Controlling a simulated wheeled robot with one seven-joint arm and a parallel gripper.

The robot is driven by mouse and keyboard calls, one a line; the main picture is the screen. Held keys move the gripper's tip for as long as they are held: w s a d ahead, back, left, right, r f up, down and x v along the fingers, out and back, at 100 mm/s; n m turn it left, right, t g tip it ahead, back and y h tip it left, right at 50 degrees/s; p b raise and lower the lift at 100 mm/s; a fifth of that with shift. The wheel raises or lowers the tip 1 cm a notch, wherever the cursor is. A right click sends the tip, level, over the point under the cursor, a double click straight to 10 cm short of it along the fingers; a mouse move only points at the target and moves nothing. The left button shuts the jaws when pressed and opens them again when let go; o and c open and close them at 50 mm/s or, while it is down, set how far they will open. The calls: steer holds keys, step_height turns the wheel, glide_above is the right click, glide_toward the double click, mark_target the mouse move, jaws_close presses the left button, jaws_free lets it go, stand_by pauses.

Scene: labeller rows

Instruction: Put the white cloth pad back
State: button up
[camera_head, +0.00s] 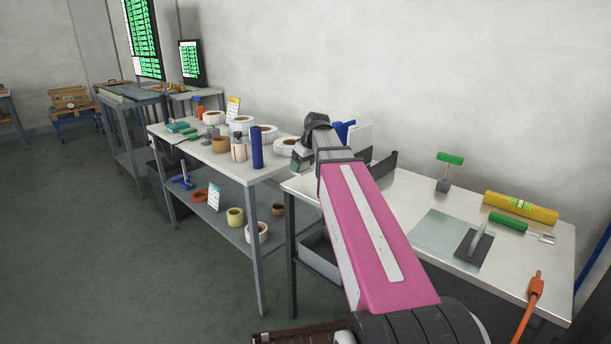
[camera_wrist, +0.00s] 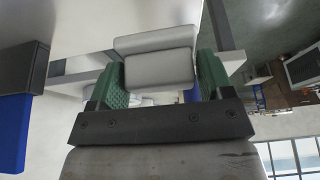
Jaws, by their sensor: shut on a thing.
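The white cloth pad (camera_wrist: 158,66) is between the two green fingers of my gripper (camera_wrist: 160,82) in the wrist view. It looks like a folded, pale, rounded block, and a finger presses on each side of it. In the head view my gripper (camera_head: 301,159) is partly hidden behind my own wrist, near the gap between the two benches. The pad cannot be made out there.
The left bench (camera_head: 190,152) carries several tape rolls and a blue roll (camera_head: 257,147).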

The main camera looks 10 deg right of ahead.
mark_target(308, 169)
steer(key=shift+w+d+f, duration=0.4)
steer(key=shift+d+f, duration=0.2)
steer(key=shift+d, duration=0.05)
steer(key=shift+f, duration=1.85)
steer(key=o, duration=0.9)
steer(key=shift+f, duration=0.1)
steer(key=v, duration=1.2)
steer(key=shift+r, duration=0.2)
